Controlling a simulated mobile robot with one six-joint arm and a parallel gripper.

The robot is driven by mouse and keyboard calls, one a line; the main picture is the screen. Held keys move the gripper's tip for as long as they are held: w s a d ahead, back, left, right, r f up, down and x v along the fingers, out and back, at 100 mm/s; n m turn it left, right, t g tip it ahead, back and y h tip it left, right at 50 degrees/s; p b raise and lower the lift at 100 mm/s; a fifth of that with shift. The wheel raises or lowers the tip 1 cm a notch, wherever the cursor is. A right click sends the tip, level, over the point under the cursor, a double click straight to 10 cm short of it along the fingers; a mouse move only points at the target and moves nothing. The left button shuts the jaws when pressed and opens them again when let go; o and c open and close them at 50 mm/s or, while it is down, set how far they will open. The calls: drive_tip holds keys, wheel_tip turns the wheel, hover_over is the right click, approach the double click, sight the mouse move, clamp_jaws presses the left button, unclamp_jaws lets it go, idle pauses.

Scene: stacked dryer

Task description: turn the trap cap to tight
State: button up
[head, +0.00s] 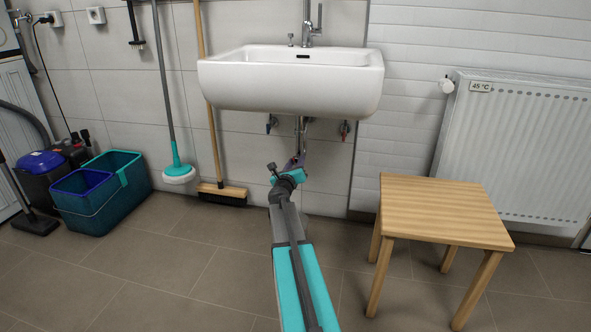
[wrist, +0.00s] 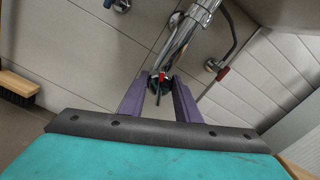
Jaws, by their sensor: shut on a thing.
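The trap cap (wrist: 160,84) is a small round piece at the lower end of the chrome trap pipe (wrist: 187,33) in the wrist view. A red mark and a green mark show on or beside it; I cannot tell how far it is turned. My gripper (wrist: 159,86) has its two purple fingers on either side of the cap and is shut on it. The fingers hide part of its sides. In the head view, my gripper (head: 298,161) is under the white sink (head: 290,85), and the cap is hidden there behind my arm.
A blue-tipped valve (head: 271,123) and a red-tipped valve (head: 344,130) flank the pipe under the sink. A wooden stool (head: 443,208) stands at right, before the radiator (head: 520,150). A broom (head: 222,192), a mop (head: 178,173) and buckets (head: 100,195) stand at left.

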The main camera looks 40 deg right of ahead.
drive_tip(key=m, duration=0.1)
drive_tip(key=m+b, duration=0.1)
drive_tip(key=m, duration=0.3)
drive_tip(key=shift+s+d+r, duration=0.1)
drive_tip(key=shift+s+d, duration=0.15)
drive_tip(key=shift+s, duration=0.05)
drive_tip(key=o, duration=1)
drive_tip(key=shift+o, duration=0.2)
drive_tip(key=shift+w+a, duration=0.1)
drive_tip(key=shift+a, duration=0.1)
drive_tip(key=p+v, duration=0.3)
drive_tip(key=v, duration=1)
drive_tip(key=shift+a+p, duration=0.25)
drive_tip(key=shift+p, duration=0.1)
